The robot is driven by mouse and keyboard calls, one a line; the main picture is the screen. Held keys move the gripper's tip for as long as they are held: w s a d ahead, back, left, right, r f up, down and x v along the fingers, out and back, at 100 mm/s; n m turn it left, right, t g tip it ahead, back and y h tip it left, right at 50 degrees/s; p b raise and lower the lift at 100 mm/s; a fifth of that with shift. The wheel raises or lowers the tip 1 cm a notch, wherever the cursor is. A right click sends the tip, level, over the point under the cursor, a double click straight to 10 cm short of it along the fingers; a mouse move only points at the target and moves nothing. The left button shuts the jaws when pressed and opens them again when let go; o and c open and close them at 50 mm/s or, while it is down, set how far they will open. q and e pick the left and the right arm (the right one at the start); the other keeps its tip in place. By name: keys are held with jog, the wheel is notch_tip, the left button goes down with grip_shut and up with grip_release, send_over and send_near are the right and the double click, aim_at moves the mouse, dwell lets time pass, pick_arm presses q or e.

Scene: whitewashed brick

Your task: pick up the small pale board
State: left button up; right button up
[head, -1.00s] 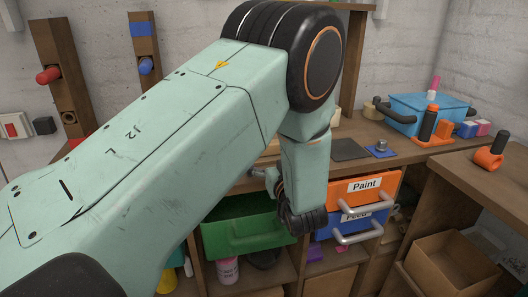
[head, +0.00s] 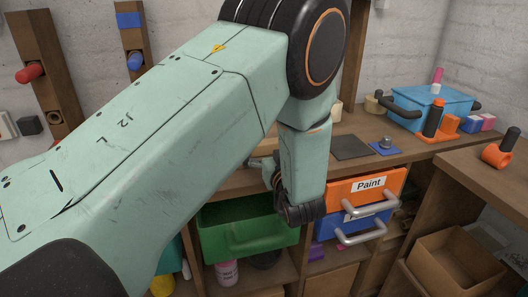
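My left arm fills the middle of the view and reaches over the workbench (head: 412,152). Its wrist hangs down in front of the bench edge, beside the orange drawer. Only a small grey part at the wrist's far left side shows, and I cannot make out the fingers of my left gripper or whether they are open. I cannot clearly identify the small pale board; the arm covers much of the bench. A pale cream item (head: 336,112) peeks out just right of the arm, but I cannot tell what it is. My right gripper is not in view.
A dark flat square (head: 351,147) and a blue piece with a grey knob (head: 384,147) lie on the bench. A blue bin (head: 425,106) stands behind. Below are a green bin (head: 245,232), an orange "Paint" drawer (head: 350,192) and a blue drawer (head: 328,228).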

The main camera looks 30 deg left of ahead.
pick_arm(q)
jog(key=shift+s+d+r, duration=0.1)
jog(key=shift+d+r, duration=0.05)
jog(key=shift+c, duration=0.2)
jog(key=shift+d, duration=0.1)
jog(key=shift+c, duration=2.2)
jog(key=c, duration=0.5)
jog(key=shift+c, duration=0.9)
notch_tip(320, 180, up, 10)
jog(key=p, duration=0.2)
jog(key=shift+p, duration=0.3)
